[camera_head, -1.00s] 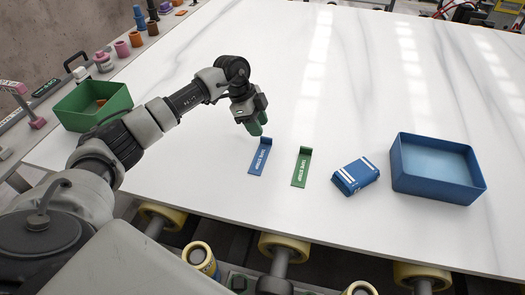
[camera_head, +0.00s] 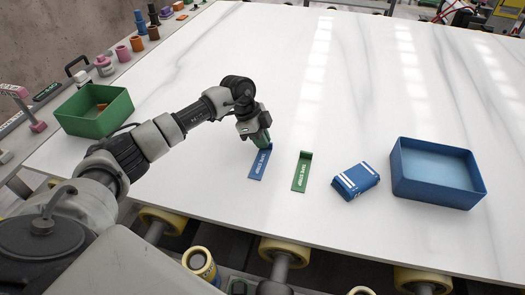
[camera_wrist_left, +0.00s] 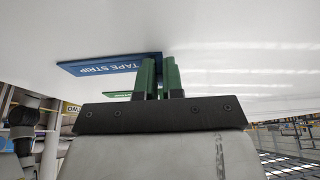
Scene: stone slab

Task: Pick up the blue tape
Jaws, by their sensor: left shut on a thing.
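The blue tape (camera_head: 259,164) is a flat strip marked "TAPE STRIP" with a raised tab at its far end, lying on the white stone slab. My left gripper (camera_head: 263,143) is at that far end, its green fingers shut on the raised tab, which they partly hide. In the left wrist view the blue tape (camera_wrist_left: 105,65) runs left from the green fingers (camera_wrist_left: 159,75). A green tape strip (camera_head: 301,172) lies to the right of the blue one, apart from it. My right gripper is not in view.
A blue and white packet (camera_head: 355,180) lies right of the strips, and an empty blue bin (camera_head: 438,173) stands beyond it. A green bin (camera_head: 95,115) is at the left. The slab behind the strips is clear. Yellow rollers (camera_head: 285,246) lie below its front edge.

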